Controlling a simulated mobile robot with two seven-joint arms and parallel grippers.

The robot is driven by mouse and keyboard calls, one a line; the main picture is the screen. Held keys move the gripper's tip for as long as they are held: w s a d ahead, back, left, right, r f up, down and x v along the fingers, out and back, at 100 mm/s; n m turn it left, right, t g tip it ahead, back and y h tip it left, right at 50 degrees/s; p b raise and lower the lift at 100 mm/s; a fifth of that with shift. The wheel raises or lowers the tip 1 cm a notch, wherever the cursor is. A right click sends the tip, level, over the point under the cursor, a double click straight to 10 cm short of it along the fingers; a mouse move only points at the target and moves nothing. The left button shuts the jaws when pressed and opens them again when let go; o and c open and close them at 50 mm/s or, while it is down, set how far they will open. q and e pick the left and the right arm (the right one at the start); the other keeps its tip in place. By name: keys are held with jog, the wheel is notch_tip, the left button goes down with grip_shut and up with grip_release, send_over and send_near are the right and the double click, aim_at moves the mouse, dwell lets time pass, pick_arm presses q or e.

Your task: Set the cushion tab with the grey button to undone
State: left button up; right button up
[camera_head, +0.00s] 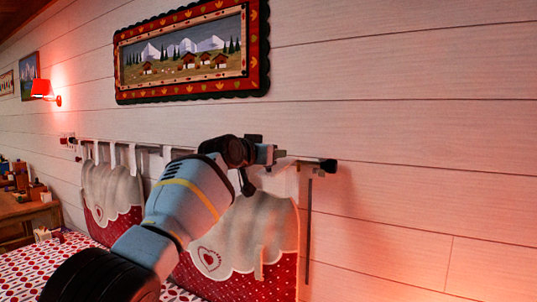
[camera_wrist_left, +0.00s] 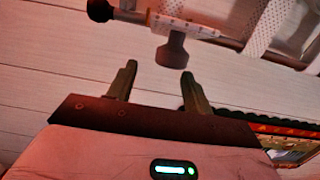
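Two headboard cushions, red below and white above with heart motifs, hang by white tabs from a wall rail (camera_head: 318,164). The nearer cushion (camera_head: 285,232) is partly behind my left arm. My left gripper (camera_head: 270,155) is at the rail's right end, near the top of that cushion. In the left wrist view my left gripper (camera_wrist_left: 158,82) is open, with nothing between its fingers. Dotted white tabs (camera_wrist_left: 266,28) loop over the rail there. A dark grey knob (camera_wrist_left: 172,50) stands just beyond the fingertips, apart from them; I cannot tell whether it is the grey button. My right gripper is out of view.
A framed mountain picture (camera_head: 190,52) hangs on the plank wall above the rail. A black rail end cap (camera_head: 328,165) sticks out at the right. A red wall lamp (camera_head: 42,89) and a cluttered wooden table (camera_head: 22,208) are at the left. The wall at right is clear.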

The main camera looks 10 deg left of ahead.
pick_arm(q)
jog(key=shift+a+f, duration=0.1)
jog(key=shift+a, duration=0.15)
jog(key=p+v, duration=0.2)
jog(key=v, duration=0.6)
jog(key=shift+p, duration=0.35)
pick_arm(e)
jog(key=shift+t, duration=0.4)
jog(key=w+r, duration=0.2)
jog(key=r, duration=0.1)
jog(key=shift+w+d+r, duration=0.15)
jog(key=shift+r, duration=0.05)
pick_arm(q)
jog(key=shift+d, duration=0.1)
